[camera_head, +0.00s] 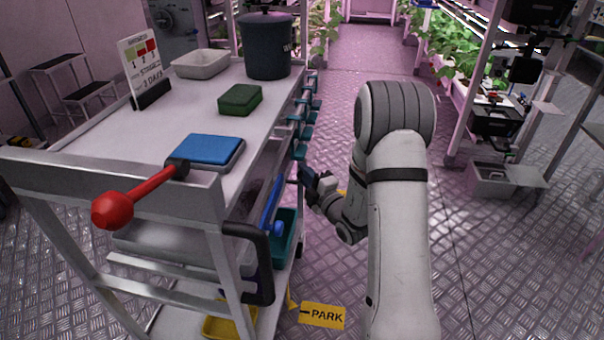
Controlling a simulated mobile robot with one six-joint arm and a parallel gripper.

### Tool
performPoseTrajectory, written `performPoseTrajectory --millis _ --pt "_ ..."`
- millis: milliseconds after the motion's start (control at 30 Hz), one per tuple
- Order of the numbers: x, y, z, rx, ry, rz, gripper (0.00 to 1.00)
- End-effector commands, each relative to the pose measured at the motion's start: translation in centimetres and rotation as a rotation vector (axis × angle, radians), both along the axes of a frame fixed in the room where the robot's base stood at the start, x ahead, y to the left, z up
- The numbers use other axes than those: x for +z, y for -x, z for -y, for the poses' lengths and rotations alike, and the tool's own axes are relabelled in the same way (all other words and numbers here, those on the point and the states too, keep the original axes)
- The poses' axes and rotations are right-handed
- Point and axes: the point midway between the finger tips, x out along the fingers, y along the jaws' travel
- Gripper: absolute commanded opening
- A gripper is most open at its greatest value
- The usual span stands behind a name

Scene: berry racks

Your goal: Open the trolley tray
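The grey trolley (110,142) stands at the left of the head view, with its long side facing my arm. Teal parts (300,132) line that side below the top. A teal bin (286,240) and a blue part (272,205) show lower down. Which of these is the trolley tray I cannot tell. My gripper (306,176) is beside the trolley's long side, below the top and close to the teal parts. The gripper is small and dark here, so contact and finger opening cannot be made out.
On the trolley top are a dark bucket (268,48), a white tub (201,64), a green sponge (240,99), a blue-topped box (208,151) and a sign (142,68). A red-knobbed lever (112,210) sticks out in front. Plant racks (458,85) stand right; the aisle floor between is clear.

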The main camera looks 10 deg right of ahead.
Motion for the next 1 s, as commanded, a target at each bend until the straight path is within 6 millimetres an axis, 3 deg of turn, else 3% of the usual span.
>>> performPoseTrajectory --millis 200,467,733,1000 --pt "0.2 -1.9 -0.5 -0.004 0.000 0.001 0.20" --pt "0.3 -2.1 -0.5 -0.006 0.001 -0.001 0.20" --pt "0.3 -2.1 -0.5 -0.007 0.000 -0.001 0.00" --pt "0.2 -2.1 -0.4 -0.007 0.001 -0.002 0.00"
